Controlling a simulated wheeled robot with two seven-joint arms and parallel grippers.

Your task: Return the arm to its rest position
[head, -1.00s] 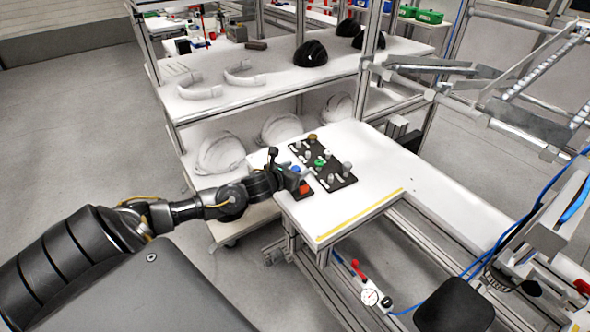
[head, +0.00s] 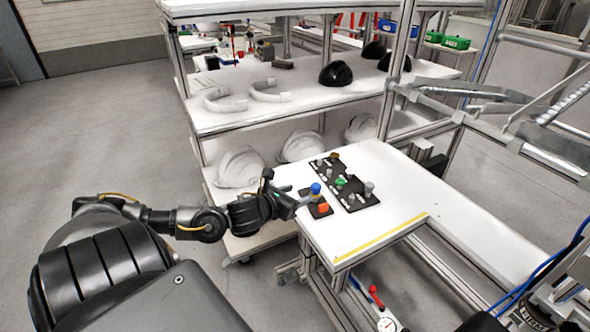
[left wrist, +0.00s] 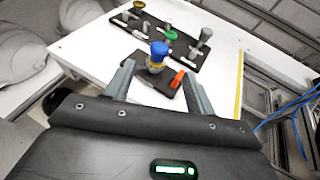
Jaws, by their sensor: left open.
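My left gripper (head: 294,203) is at the near left edge of the white table (head: 385,170). In the left wrist view its two fingers (left wrist: 157,85) are apart with nothing held between them. Beyond the fingers a small black plate carries a blue-topped knob (left wrist: 158,50) and an orange-red block (left wrist: 178,78). In the head view the blue knob (head: 315,188) and red block (head: 324,207) stand just right of the gripper. My right gripper is not in view.
A black board (head: 352,192) with several knobs, one green, lies behind the small plate. A shelf (head: 235,122) with black and white helmet shells stands behind the table. Aluminium frames (head: 540,140) stand at the right. The floor at the left is clear.

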